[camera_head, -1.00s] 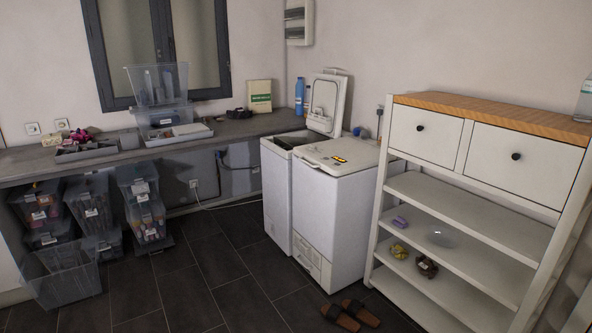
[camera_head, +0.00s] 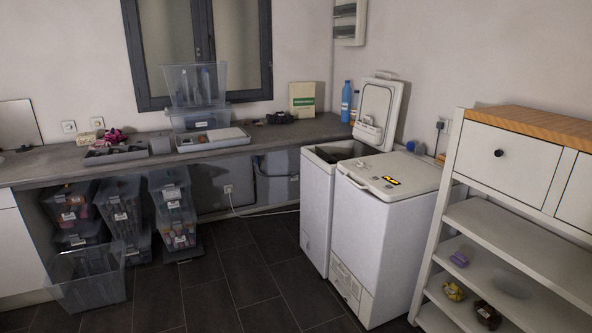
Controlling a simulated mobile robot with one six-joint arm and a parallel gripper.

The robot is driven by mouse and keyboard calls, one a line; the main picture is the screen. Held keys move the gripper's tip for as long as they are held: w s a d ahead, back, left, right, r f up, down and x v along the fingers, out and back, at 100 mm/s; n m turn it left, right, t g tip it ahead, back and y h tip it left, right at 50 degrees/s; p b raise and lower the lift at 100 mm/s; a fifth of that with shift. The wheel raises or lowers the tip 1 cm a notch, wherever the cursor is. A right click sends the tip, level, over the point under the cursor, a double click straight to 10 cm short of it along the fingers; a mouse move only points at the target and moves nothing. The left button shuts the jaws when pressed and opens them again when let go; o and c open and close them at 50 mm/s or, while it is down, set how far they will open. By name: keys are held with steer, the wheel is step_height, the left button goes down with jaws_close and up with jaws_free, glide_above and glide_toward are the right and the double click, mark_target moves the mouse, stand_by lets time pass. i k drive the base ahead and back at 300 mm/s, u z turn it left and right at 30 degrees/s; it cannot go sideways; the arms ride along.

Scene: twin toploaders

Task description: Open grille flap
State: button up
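Two white toploaders stand side by side at the end of the counter. The nearer toploader (camera_head: 385,235) has its top lid shut, with a yellow and black label on it. The farther toploader (camera_head: 316,208) has its lid (camera_head: 377,112) raised and its top opening dark. A grille flap (camera_head: 346,288) sits low on the front of the nearer toploader, near the floor, and looks closed. My gripper is not in view.
A white shelf unit (camera_head: 518,237) with drawers stands right of the toploaders. Clear bins (camera_head: 86,277) are stacked under the grey counter (camera_head: 48,167) at left. The dark tiled floor (camera_head: 236,275) before the toploaders is clear.

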mark_target(354, 286)
steer(key=u, duration=0.45)
steer(key=i, duration=1.35)
steer(key=u, duration=0.35)
